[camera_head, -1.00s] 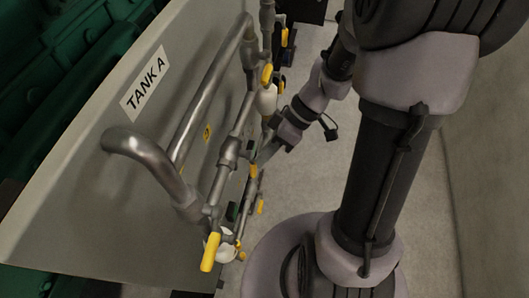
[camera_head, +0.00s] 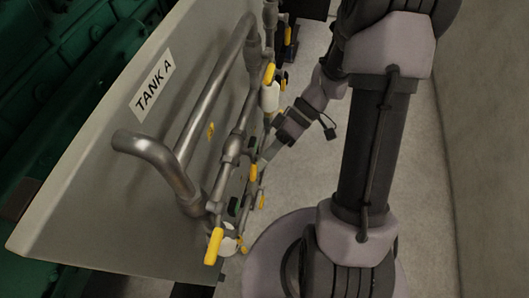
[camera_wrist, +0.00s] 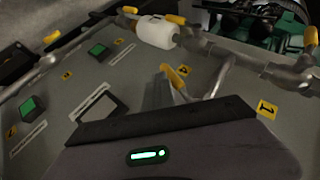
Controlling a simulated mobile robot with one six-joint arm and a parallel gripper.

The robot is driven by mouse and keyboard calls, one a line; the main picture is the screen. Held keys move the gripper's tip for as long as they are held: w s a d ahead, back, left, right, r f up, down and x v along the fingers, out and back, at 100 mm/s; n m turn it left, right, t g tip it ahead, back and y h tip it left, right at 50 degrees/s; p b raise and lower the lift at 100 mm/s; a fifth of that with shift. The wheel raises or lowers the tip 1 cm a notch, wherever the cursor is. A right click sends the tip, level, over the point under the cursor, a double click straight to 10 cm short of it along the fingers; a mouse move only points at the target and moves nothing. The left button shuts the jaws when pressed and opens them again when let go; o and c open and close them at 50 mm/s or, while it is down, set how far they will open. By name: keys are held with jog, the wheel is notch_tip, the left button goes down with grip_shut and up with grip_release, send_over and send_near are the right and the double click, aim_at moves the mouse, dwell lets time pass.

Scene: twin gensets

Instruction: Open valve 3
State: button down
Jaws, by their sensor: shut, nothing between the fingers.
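Several yellow-handled valves sit on the steel pipework beside the panel marked TANK A. My gripper (camera_head: 264,158) reaches in from the right, beside a middle yellow handle (camera_head: 253,173). In the wrist view my gripper (camera_wrist: 160,84) is shut and empty, its narrow fingers close to a yellow handle (camera_wrist: 173,76); I cannot tell whether they touch. Another tag (camera_wrist: 266,107) at the right reads 1. I cannot tell which handle is valve 3.
The grey TANK A panel (camera_head: 100,185) slopes across the left, with bent pipes (camera_head: 150,155) standing out from it. A white cylinder (camera_wrist: 155,31) sits in the upper pipe in the wrist view. Bare floor (camera_head: 315,165) and a wall (camera_head: 490,150) lie to the right.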

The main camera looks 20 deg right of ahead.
jog(key=shift+s+a+r+m+g+y+p, duration=0.25)
jog(key=shift+s+a+m+g+y+p, duration=0.3)
jog(key=shift+g+y+p, duration=0.45)
jog(key=shift+s+a+r+m+g+y+p, duration=0.3)
jog(key=shift+s+m+g+y+p, duration=0.4)
jog(key=shift+y, duration=0.55)
jog(key=shift+s+a+r+m+g+y+p, duration=0.2)
jog(key=shift+s+a+m+g+y+p, duration=0.4)
jog(key=shift+g+y, duration=0.45)
